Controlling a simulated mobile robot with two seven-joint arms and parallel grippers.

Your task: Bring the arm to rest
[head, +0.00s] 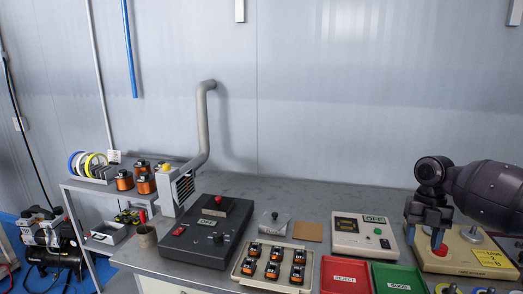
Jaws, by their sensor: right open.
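My right arm comes in from the right edge. My right gripper (424,236) is open, with its dark fingers pointing down over the left part of a beige box (462,262). The box has a red knob and a yellow label. The red knob shows just beside and below the fingers; I cannot tell whether they touch it. Nothing shows held between the fingers. My left gripper is not in view.
Left of the gripper stand an instrument with an OFF display (363,236), a red REJECT tray (345,275), a green GOOD tray (399,279) and a tray of coils (248,271). A dark machine (207,232) stands further left on the grey bench. The bench behind is clear.

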